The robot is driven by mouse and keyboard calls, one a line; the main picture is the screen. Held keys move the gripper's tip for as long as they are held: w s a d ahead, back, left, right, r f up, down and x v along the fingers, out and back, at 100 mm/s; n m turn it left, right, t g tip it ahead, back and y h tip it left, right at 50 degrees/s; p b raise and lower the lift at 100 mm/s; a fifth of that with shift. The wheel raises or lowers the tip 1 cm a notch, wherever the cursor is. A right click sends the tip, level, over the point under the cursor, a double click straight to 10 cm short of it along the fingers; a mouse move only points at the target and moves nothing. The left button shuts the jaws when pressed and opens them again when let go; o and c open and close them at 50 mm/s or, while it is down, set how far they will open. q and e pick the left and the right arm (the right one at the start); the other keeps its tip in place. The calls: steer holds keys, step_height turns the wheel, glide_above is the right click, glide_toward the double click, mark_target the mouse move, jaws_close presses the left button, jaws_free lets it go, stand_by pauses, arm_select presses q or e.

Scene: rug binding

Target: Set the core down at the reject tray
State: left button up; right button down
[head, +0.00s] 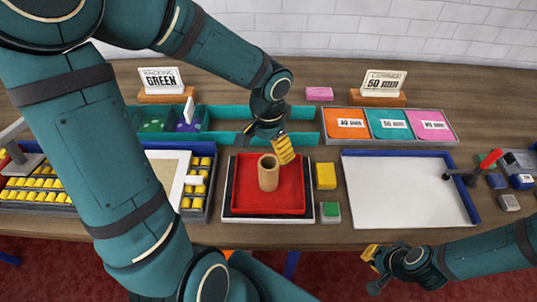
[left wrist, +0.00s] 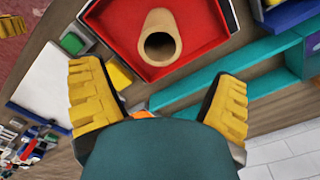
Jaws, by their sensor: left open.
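The core (head: 268,173), a tan hollow tube, stands upright in the red tray (head: 296,205). In the left wrist view the core (left wrist: 160,38) shows its open end, with the red tray (left wrist: 110,18) around it. My left gripper (head: 284,149) is just behind and to the right of the core in the head view, apart from it. In the left wrist view its yellow fingers (left wrist: 160,82) are spread wide with nothing between them. My right gripper (head: 371,264) hangs at the table's front edge, away from the core; its finger gap is unclear.
A yellow block (head: 326,176) and a green-topped block (head: 330,211) stand right of the tray. A white board (head: 405,190) with blue edging lies further right. Teal bins (head: 222,118) and label cards (head: 346,122) line the back. Yellow pieces (head: 35,184) fill a rack at left.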

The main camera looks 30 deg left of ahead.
arm_select(q)
steer(key=shift+r, duration=1.7)
steer(key=shift+s+f, duration=0.1)
